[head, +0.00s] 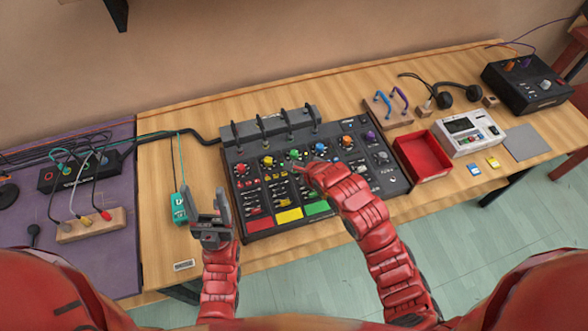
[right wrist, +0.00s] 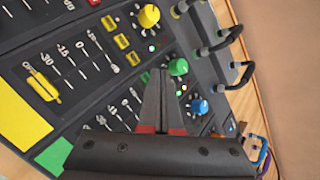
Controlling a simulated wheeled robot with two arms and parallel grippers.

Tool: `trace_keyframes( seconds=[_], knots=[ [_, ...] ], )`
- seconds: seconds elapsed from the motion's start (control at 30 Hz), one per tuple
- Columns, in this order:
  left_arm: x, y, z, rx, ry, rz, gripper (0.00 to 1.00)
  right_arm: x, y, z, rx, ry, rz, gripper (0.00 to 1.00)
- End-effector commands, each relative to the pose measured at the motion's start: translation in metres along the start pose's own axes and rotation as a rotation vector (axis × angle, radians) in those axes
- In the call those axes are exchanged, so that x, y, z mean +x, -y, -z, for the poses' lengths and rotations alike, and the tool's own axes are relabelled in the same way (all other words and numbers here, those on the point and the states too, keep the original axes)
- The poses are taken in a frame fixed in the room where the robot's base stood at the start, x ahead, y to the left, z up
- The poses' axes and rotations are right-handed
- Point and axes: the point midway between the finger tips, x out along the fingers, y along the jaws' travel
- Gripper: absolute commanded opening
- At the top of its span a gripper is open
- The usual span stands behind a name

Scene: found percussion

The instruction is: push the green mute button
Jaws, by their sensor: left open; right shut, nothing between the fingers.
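The black mixer (head: 245,190) sits on the wooden table, with coloured knobs and faders in columns. Its green knob (head: 294,154) also shows in the right wrist view (right wrist: 178,67). A green pad (head: 318,208) lies at the mixer's front edge. My left gripper (head: 209,203) is open and empty, near the mixer's front left corner.
Yellow buttons (right wrist: 121,41) and a blue knob (right wrist: 200,106) flank the fingertips. Upright cable plugs (head: 285,122) stand along the mixer's back. A teal device (head: 180,208) lies left of the mixer, a red tray (head: 424,160) right of it. The table's front left is mostly clear.

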Motion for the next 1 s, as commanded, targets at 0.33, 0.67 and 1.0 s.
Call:
trace_keyframes(
  seconds=[0.33,0.67,1.0],
  knots=[
    [-0.0001,0.0,-0.0001,0.0,0.0,0.0,0.61,0.0001,-0.0001,0.0,0.0,0.0,0.0,0.0],
    [-0.0032,-0.0002,-0.0005,0.0,0.0,0.0,0.61,0.0063,-0.0047,0.0047,0.001,0.0,0.0,0.0],
    [-0.003,-0.0001,-0.0005,0.0,0.0,0.0,0.61,0.0064,-0.0048,0.0047,0.0,0.0,0.0,0.0]
  ],
)
